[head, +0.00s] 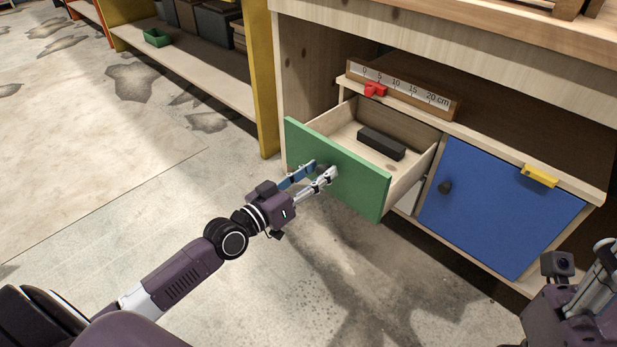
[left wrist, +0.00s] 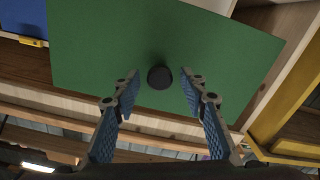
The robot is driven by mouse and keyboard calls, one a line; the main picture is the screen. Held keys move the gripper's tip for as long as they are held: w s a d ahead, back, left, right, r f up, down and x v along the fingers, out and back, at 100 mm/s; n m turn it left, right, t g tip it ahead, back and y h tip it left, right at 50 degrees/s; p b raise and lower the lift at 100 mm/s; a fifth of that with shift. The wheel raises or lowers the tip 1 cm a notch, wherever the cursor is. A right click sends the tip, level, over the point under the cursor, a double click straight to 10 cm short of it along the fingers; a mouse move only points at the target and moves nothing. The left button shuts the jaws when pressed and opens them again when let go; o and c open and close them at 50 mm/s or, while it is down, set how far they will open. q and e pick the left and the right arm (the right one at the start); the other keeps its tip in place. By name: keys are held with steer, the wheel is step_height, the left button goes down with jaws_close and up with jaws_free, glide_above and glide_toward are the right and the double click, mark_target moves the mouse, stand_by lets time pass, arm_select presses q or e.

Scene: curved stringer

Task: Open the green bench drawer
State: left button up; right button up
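The green bench drawer (head: 350,178) stands pulled out of the bench, its inside showing, with a dark block (head: 381,143) lying in it. Its green front also fills much of the left wrist view (left wrist: 100,50). The dark round knob (left wrist: 160,77) sits between the two fingers of my left gripper (left wrist: 160,84), with a gap on each side. In the head view my left gripper (head: 323,170) is at the drawer front, its fingers spread, and they mostly hide the knob. My right gripper (head: 602,260) is partly in view at the lower right, cut off by the picture edge.
A blue door (head: 490,215) with a dark knob and a yellow catch (head: 540,175) is right of the drawer. A ruler scale (head: 405,88) with a red slider (head: 375,89) stands above the drawer. A yellow shelf post (head: 264,90) is at left. Floor before the bench is clear.

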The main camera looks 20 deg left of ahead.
arm_select(q)
steer(key=v, duration=1.1)
steer(key=shift+s, duration=0.4)
steer(key=shift+a+r, duration=0.1)
